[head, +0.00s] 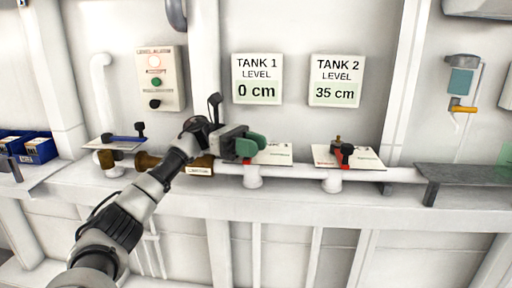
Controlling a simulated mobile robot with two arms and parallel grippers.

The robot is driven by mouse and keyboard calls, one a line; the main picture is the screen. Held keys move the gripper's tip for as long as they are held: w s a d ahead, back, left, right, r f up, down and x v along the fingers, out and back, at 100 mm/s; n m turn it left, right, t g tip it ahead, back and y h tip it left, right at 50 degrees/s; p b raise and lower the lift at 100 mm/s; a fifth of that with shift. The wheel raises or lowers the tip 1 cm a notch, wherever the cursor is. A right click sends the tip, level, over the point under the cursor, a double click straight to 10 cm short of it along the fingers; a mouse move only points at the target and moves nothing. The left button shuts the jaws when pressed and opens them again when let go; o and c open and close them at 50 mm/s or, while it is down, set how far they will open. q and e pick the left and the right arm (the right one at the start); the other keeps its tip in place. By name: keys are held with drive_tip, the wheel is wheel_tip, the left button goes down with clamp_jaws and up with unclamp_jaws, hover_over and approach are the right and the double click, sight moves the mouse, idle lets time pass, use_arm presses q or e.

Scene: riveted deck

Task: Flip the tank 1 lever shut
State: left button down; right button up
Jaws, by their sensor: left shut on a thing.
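My left gripper (256,145), with green fingers, is shut over the valve below the TANK 1 sign (257,78), which reads 0 cm. The tank 1 lever is mostly hidden behind the fingers; only a small red bit (247,161) shows under them. Its white label plate (277,155) shows to the right of the fingers, partly covered. I cannot tell the lever's angle. My right gripper is not in view.
To the right is another valve with a red and black lever (343,152), below the TANK 2 sign (336,80) reading 35 cm. A blue-handled valve (124,138) and an alarm box (160,79) are left. A grey shelf (462,174) juts out at right.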

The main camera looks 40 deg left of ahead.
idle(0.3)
use_arm(q)
drive_tip(key=c, duration=0.8)
unclamp_jaws()
drive_tip(key=shift+a, duration=0.15)
drive_tip(key=a, duration=0.3)
drive_tip(key=s+a+b, duration=0.1)
drive_tip(key=a, duration=0.6)
drive_tip(key=shift+s+a, duration=0.25)
drive_tip(key=shift+s, duration=0.1)
